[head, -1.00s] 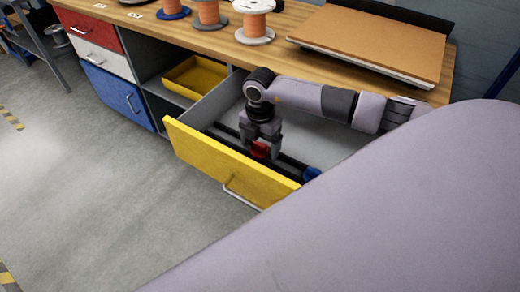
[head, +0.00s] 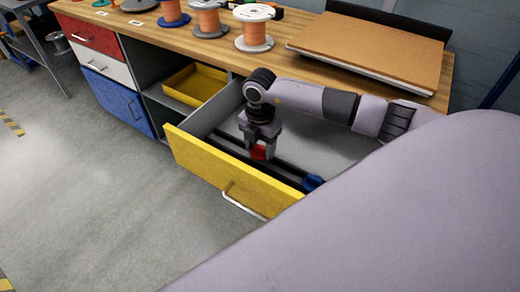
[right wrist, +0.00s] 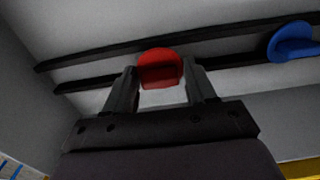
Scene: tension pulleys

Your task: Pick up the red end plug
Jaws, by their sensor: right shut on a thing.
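The red end plug (head: 258,152) is between the fingers of my right gripper (head: 261,146), inside the open yellow-fronted drawer (head: 228,172). In the right wrist view the red end plug (right wrist: 160,68) shows between the two fingertips of my right gripper (right wrist: 162,78), which is shut on it. Dark rails run along the drawer behind the plug in that view. I cannot tell how far the plug is above the drawer floor. My left gripper is not in view.
A blue piece (head: 313,182) is at the drawer's right end, and it also shows in the right wrist view (right wrist: 291,42). Spools stand on the wooden bench top (head: 215,48) above. A brown board (head: 370,45) lies at the right. A yellow tray (head: 195,83) sits on the shelf left of the drawer.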

